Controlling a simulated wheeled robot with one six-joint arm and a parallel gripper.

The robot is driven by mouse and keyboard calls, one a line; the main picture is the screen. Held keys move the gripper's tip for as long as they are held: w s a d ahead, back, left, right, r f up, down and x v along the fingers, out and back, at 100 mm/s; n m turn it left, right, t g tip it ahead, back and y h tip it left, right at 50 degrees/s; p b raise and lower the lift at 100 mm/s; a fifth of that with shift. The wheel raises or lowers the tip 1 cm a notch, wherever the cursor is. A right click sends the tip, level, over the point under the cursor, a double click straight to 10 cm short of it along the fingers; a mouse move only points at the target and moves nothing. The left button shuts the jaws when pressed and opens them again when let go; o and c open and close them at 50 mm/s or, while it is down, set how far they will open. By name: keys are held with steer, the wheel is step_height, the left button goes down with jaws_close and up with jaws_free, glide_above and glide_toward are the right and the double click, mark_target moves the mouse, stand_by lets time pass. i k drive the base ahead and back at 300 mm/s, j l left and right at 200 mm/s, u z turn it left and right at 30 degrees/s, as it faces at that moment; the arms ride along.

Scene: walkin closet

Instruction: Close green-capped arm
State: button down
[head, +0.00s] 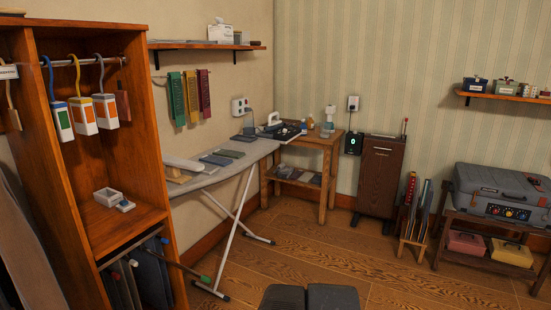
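The green-capped arm (187,269) is a thin rod at the lower right of the open wooden wardrobe (155,150). It sticks out of the wardrobe's lower section toward the right, and its green cap (205,279) is at the free end, near the ironing board's legs. The inner end of the green-capped arm is hard to make out. My gripper is not clearly seen in this view.
A wooden side table (325,165), a dark cabinet (382,175) and a low suitcase stand (450,235) line the back. Wooden floor lies open in the middle.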

mark_target(205, 279)
steer(key=k, duration=0.2)
steer(key=i+j+z, duration=0.25)
steer(key=z, duration=0.15)
steer(key=i+j+z, duration=0.2)
steer(key=j+z, duration=0.15)
steer(key=j, duration=0.15)
